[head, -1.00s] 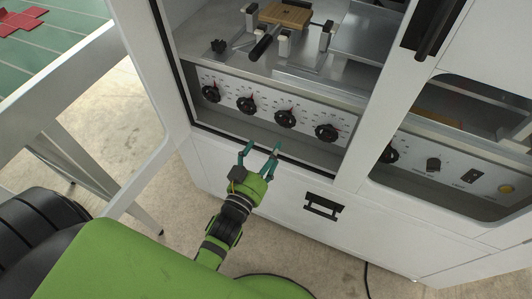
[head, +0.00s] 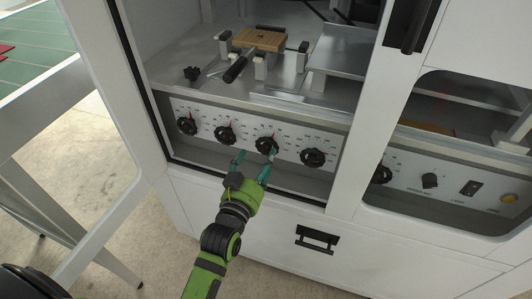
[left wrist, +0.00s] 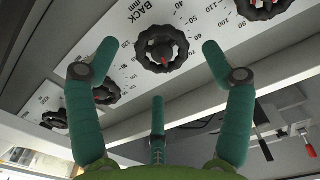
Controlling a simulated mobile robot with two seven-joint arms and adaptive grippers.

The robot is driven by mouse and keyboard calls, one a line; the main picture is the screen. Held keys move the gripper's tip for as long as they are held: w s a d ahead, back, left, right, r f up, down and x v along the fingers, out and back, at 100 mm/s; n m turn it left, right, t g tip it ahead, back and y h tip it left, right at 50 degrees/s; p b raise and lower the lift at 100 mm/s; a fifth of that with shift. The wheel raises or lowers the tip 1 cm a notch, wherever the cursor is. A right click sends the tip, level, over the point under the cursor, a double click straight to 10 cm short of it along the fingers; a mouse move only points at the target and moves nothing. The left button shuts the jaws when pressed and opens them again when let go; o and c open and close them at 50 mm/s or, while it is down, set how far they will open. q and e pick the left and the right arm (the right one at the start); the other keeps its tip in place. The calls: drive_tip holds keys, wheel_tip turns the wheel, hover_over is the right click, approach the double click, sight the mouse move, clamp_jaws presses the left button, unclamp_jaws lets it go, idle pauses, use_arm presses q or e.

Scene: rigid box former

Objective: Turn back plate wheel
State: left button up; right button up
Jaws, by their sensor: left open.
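The back plate wheel (head: 267,145) is a black knob with a red pointer mark, third from the left on the pale scale panel. In the left wrist view the wheel (left wrist: 162,48) sits beside the printed word BACK, in the gap framed by my fingertips. My left gripper (head: 255,154) has teal fingers and is open and empty, just in front of and slightly below the wheel. In the head view its right fingertip overlaps the wheel's lower edge; I cannot tell whether it touches. My right gripper is not in view.
Other black wheels flank it: one to the right (head: 313,158) and two to the left, the nearer one (head: 224,135). The cabinet frame (head: 350,150) borders the opening on the right. A wooden block (head: 260,40) sits on the metal deck above.

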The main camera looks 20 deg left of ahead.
sight(266, 150)
use_arm(q)
drive_tip(key=w, duration=0.5)
drive_tip(key=shift+w, duration=0.15)
drive_tip(key=c, duration=1.1)
